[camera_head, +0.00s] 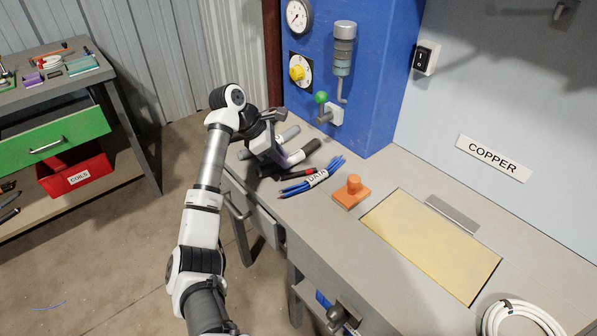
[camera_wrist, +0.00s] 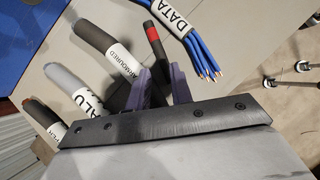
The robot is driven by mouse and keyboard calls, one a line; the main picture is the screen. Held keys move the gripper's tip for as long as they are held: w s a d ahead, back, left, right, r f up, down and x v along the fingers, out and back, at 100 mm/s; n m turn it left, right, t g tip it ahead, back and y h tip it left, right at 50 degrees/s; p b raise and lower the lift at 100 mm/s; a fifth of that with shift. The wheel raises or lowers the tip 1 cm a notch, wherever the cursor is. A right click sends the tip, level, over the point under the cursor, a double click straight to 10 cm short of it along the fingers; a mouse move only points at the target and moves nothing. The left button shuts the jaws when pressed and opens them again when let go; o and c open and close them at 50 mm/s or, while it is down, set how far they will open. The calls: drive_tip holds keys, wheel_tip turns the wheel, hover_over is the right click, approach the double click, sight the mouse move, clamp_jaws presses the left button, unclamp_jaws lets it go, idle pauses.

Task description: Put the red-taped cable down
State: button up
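The red-taped cable (camera_wrist: 153,37) is a short black cable with a band of red tape near its far end. In the head view it (camera_head: 303,173) lies at the left end of the workbench, beside a blue bundle. My gripper (camera_wrist: 160,75) has two purple fingers standing apart, over the near part of this cable. The fingers hide the cable's near end, and I see no clear grip on it. In the head view my gripper (camera_head: 283,160) is low over the bench among the cables.
The blue DATA bundle (camera_head: 313,178) lies right of the cable, the grey ARMOURED cable (camera_wrist: 105,48) and ALU cable (camera_wrist: 75,88) left. An orange block (camera_head: 351,193) stands further right. A yellow panel (camera_head: 430,245) and coiled white cable (camera_head: 520,318) are beyond.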

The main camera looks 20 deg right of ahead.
sight(297, 172)
drive_tip(key=p+x, duration=0.2)
drive_tip(key=x, duration=0.2)
drive_tip(key=shift+s+d+f, duration=0.15)
drive_tip(key=shift+s+d, duration=0.1)
drive_tip(key=shift+d, duration=0.1)
drive_tip(key=shift+d+f, duration=0.15)
drive_tip(key=shift+f, duration=0.2)
drive_tip(key=shift+c, duration=0.3)
clamp_jaws()
